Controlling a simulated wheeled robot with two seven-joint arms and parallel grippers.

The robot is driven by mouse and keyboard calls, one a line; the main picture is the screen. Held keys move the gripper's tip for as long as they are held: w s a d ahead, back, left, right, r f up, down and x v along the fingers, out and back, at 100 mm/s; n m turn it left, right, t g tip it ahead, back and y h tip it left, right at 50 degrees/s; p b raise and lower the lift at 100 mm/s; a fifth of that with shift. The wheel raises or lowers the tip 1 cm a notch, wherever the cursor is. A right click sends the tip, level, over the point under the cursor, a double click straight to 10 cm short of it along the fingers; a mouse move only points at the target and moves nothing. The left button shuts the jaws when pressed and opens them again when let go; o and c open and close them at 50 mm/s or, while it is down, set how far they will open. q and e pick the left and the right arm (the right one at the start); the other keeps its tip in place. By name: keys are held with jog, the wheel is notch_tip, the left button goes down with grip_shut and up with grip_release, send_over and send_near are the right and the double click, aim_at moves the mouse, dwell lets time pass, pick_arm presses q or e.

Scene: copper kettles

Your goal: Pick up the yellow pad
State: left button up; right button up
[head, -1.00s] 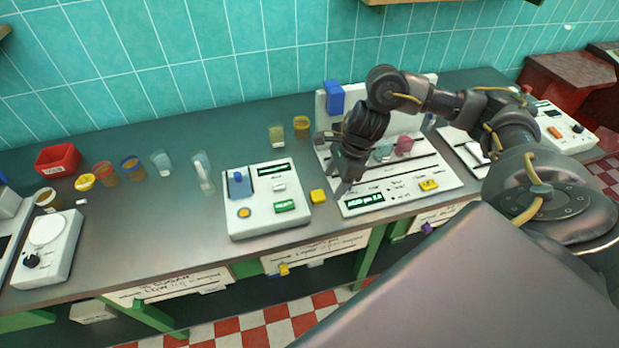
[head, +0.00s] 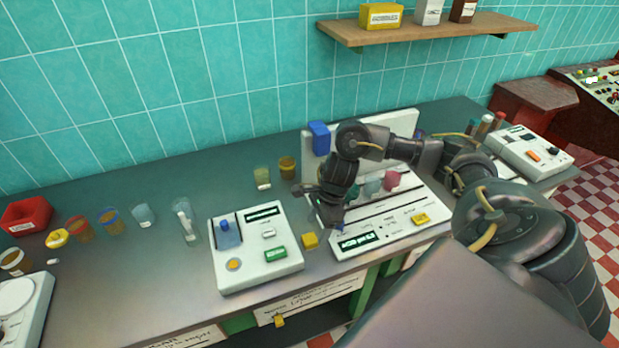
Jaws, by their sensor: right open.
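A small yellow pad (head: 310,240) lies on the dark bench, in the gap between a white device with a blue piece (head: 255,275) on its left and a wider white panel device (head: 390,232) on its right. My right gripper (head: 319,208) hangs pointing down just behind and above the pad, over the left edge of the panel device. It is open, with nothing seen between its fingers, and appears apart from the pad. My left gripper is not in view.
A blue block (head: 319,138) sits at the panel device's upright back. Glasses, jars and a red bin (head: 26,215) stand at the left. A wooden shelf (head: 430,30) hangs above.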

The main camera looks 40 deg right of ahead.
aim_at(310, 238)
jog(key=shift+w+a+f+p, duration=0.1)
jog(key=shift+a+f+p, duration=0.5)
jog(key=shift+f+p, duration=0.25)
jog(key=shift+x, duration=1.25)
jog(key=shift+w+f, duration=0.2)
jog(key=shift+f, duration=0.1)
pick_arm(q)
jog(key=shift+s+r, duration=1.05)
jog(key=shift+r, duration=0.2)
pick_arm(e)
jog(key=shift+c, duration=0.4)
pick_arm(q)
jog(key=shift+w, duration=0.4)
pick_arm(e)
jog(key=c, duration=1)
